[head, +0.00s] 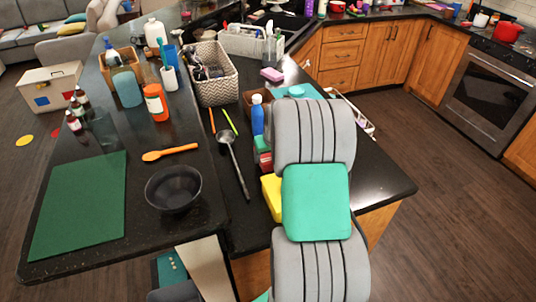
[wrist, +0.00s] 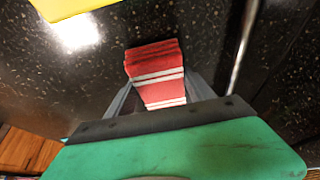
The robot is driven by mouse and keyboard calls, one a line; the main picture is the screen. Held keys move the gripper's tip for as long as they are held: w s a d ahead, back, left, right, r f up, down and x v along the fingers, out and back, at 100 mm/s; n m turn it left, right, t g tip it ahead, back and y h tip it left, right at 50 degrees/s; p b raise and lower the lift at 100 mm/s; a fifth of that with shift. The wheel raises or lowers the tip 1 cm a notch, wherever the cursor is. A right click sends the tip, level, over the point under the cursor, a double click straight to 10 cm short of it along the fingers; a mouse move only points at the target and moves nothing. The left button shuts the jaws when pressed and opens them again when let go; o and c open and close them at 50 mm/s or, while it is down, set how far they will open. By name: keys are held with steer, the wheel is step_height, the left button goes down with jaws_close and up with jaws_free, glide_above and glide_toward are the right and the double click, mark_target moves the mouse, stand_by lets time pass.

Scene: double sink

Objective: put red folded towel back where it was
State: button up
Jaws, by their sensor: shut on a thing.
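The red folded towel (wrist: 157,75) with white stripes shows in the wrist view, between the two grey fingers of my gripper (wrist: 158,88). My gripper is shut on it, above the black speckled counter. I cannot tell whether the towel touches the counter. In the head view a small red part of the towel (head: 265,160) shows beside my arm, behind the yellow object. My arm hides most of my gripper there.
The yellow object (head: 271,197) lies close by, left of my arm. A ladle (head: 231,155) lies to its left. A black bowl (head: 173,189), an orange spoon (head: 170,152) and a green mat (head: 80,206) are further left. A blue bottle (head: 257,116) stands behind.

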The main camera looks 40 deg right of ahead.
steer(key=shift+f, duration=0.35)
steer(key=o, duration=1.2)
steer(key=shift+r, duration=0.4)
steer(key=b+v, duration=0.2)
steer(key=v, duration=0.9)
steer(key=shift+s+r, duration=0.2)
steer(key=shift+r, duration=0.05)
